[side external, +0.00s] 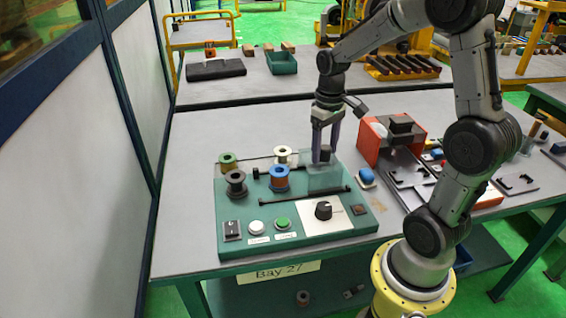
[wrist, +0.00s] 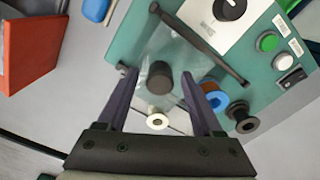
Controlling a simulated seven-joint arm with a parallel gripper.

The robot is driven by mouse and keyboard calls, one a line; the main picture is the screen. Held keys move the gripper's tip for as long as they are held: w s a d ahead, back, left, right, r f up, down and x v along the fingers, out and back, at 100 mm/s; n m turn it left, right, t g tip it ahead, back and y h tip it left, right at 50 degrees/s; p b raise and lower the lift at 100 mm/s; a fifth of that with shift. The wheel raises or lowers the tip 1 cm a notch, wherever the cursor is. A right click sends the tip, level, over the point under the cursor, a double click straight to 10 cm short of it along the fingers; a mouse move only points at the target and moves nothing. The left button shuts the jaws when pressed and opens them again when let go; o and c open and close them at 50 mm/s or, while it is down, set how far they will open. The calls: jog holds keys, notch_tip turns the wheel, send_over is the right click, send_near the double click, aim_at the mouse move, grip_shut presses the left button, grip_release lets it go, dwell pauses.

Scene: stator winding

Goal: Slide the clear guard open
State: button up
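The clear guard (side external: 324,180) is a see-through panel at the right of the green winding board (side external: 230,205), with a dark round knob (wrist: 160,77) standing on it. In the wrist view the guard (wrist: 145,52) shows faintly around the knob. Two black rails run along the board; the front rail (side external: 300,196) passes along the guard's near edge. My gripper (side external: 325,156) points down over the guard. In the wrist view its fingers (wrist: 160,73) are apart, one on each side of the knob, with gaps visible. Whether the fingertips reach down to the knob's full height is hard to tell.
Left of the guard are a blue spool (side external: 279,178), a black spool (side external: 236,183), a white spool (side external: 283,155) and a green spool (side external: 228,162). A dial (side external: 323,210) and buttons sit in front. An orange-red box (side external: 370,140) stands close on the right.

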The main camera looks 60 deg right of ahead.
jog(key=shift+r, duration=3)
jog(key=s+a+r+n+t, duration=0.2)
jog(key=s+a+r+t, duration=0.1)
jog(key=a+r, duration=0.4)
jog(key=s+a+f+n+t, duration=0.1)
jog(key=s+a+f+t, duration=0.1)
jog(key=s+a, duration=0.5)
jog(key=shift+s+a+f+t, duration=0.25)
jog(key=shift+s+f, duration=0.35)
jog(key=shift+s, duration=0.75)
